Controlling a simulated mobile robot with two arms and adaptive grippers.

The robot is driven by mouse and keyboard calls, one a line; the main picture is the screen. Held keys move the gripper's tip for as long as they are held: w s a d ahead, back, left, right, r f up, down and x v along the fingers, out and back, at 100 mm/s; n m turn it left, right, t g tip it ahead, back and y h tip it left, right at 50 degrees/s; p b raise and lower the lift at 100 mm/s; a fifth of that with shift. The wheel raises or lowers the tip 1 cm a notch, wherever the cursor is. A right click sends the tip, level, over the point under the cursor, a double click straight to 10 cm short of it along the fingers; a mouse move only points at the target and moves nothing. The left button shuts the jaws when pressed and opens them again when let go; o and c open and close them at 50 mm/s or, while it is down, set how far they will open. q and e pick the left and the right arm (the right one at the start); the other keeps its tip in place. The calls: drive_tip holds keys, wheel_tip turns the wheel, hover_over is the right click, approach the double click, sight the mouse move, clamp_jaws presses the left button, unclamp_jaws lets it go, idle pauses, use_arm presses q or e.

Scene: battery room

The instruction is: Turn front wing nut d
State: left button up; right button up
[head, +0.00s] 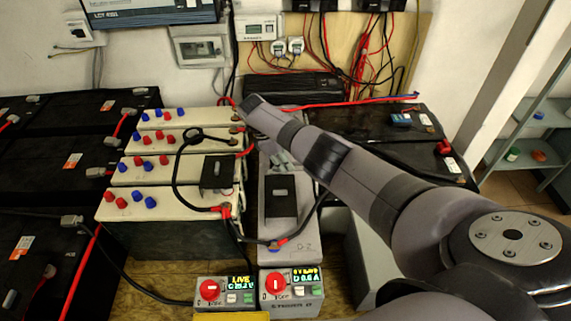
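A grey battery (272,220) with a D-2 style label stands in the middle. At its front, a cable lug and small terminal fitting (275,244) sit beside a red mark; the wing nut is too small to make out clearly. Another terminal with a red clip (223,210) is on the front cream battery (175,203). I cannot tell which nut is d. My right arm reaches in from the lower right across the grey battery. My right gripper (281,160) shows only in part below the arm's end, near the battery's far end; its fingers are mostly hidden. My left gripper is out of view.
Cream batteries with red and blue caps stand left of centre, with looping black cables. Two boxes with red knobs (208,290) (274,283) stand in front. Black batteries (40,180) fill the left side. Shelves (535,130) stand at the right.

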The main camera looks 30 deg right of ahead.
sight(271, 171)
drive_tip(key=shift+o, duration=1.4)
drive_tip(key=shift+s+f, duration=0.1)
drive_tip(key=v, duration=1.2)
